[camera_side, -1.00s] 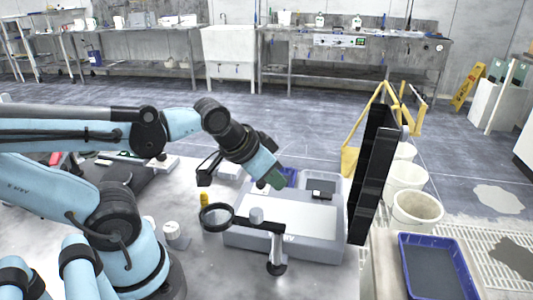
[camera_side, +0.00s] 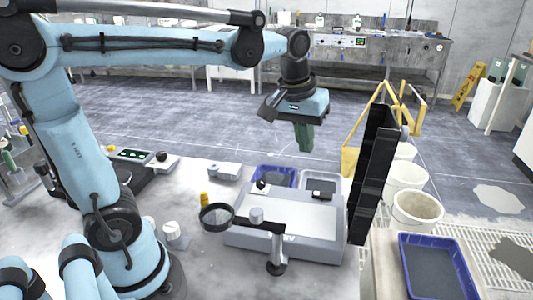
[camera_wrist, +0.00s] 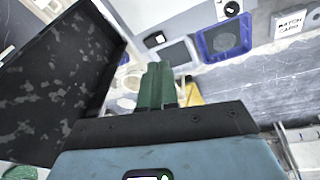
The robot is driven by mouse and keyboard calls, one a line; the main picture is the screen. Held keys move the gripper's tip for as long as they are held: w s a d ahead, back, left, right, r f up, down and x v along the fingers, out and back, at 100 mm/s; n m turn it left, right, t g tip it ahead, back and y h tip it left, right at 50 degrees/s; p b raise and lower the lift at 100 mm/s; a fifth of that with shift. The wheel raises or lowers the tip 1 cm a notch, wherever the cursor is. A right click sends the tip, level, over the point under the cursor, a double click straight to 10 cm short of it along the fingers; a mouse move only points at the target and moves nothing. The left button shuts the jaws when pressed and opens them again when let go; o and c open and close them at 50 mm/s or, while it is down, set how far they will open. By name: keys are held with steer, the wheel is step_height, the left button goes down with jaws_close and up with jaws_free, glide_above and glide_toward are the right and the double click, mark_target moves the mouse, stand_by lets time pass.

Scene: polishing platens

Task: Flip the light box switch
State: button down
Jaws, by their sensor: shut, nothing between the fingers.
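The light box (camera_side: 300,218) is a grey box with a pale top panel, on the bench in the side view; part of it shows at the top of the wrist view (camera_wrist: 178,14). A small black knob (camera_side: 261,186) stands at its back left edge, and a dark rectangular part (camera_side: 322,194) sits at its back right edge. I cannot tell for certain which is the switch. My gripper (camera_side: 305,149) has green fingers pointing down, high above and behind the box, apart from it. The fingers also show in the wrist view (camera_wrist: 159,68); they are shut and empty.
A tall black panel (camera_side: 371,175) stands right of the light box. A magnifier (camera_side: 217,217) on a stand is in front. A blue tray (camera_side: 273,177) lies behind the box, and another blue tray (camera_side: 437,266) lies at the right. White buckets (camera_side: 416,210) stand beyond the panel.

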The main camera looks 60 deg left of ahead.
mark_target(316, 193)
steer(key=shift+w+a+r+n+g, duration=0.15)
steer(key=shift+w+n+g, duration=0.65)
steer(key=shift+w, duration=0.55)
steer(key=shift+w+a+r+n+g, duration=0.15)
steer(key=shift+w+n+g, duration=0.45)
steer(key=shift+w+n, duration=0.55)
steer(key=shift+w+f, duration=0.15)
steer(key=shift+f, duration=0.05)
step_height(316, 193, down, 14)
steer(key=shift+r, duration=0.1)
steer(key=shift+a+f, duration=0.15)
steer(key=shift+f, duration=0.1)
